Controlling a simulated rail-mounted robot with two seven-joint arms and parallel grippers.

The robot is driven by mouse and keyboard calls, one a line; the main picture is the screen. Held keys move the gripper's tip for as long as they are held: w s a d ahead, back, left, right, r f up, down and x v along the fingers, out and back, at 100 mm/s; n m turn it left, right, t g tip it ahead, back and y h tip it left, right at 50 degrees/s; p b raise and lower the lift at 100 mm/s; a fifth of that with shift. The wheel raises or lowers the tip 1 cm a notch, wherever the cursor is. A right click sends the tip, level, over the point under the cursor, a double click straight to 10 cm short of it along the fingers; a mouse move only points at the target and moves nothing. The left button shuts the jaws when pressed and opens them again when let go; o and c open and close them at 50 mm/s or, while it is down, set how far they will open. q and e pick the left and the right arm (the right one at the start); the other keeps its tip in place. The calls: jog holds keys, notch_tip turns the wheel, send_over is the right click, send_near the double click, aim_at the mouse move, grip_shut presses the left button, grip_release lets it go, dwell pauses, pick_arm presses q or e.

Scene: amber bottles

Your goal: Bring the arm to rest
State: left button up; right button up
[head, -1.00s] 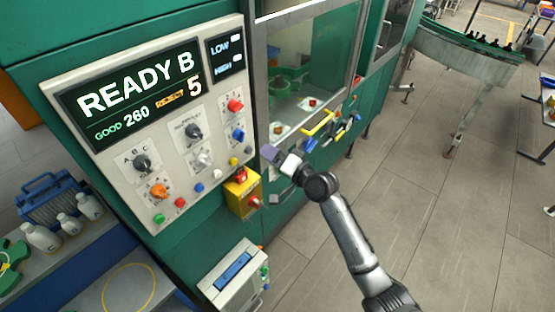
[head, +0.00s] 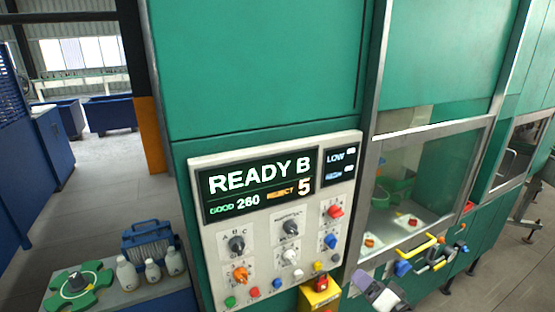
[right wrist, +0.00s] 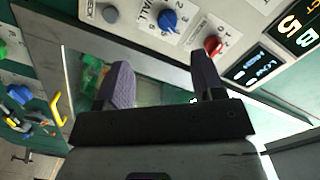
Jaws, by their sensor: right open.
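My right gripper (head: 378,291) shows at the bottom edge of the head view, in front of the machine below its window. In the right wrist view, its two dark purple fingers (right wrist: 163,82) stand apart with nothing between them. The gripper is open and empty. Most of my right arm is below the head view. My left gripper is not in view. The control panel (head: 216,262) is to the left of the gripper in the head view, and its screen (head: 236,213) reads READY B, GOOD 260, REJECT 5.
The yellow handle (head: 417,247) and blue knob (head: 402,268) are close to the gripper on its right. A yellow box with a red button (head: 318,297) is on its left. Several pale bottles (head: 152,270) and a green star-shaped part (head: 78,284) stand at lower left.

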pick_arm(q)
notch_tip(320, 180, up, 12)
jog(key=p, duration=1.1)
jog(key=shift+p, duration=0.4)
pick_arm(e)
jog(key=s+a+f+n+g+h, duration=0.1)
jog(key=s+g, duration=0.3)
jog(key=s, duration=0.9)
jog(key=s+a+f+n+g+h, duration=0.2)
jog(key=s+f+n+g+h, duration=0.1)
jog(key=s, duration=1.1)
jog(key=s+a+f+n+g+h, duration=0.1)
jog(key=s+f+n+g, duration=0.3)
jog(key=s, duration=1)
jog(key=shift+a+g+h, duration=0.25)
jog(key=shift+g+h, duration=0.45)
jog(key=shift+h, duration=0.1)
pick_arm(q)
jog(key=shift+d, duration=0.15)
pick_arm(e)
jog(key=shift+f, duration=0.1)
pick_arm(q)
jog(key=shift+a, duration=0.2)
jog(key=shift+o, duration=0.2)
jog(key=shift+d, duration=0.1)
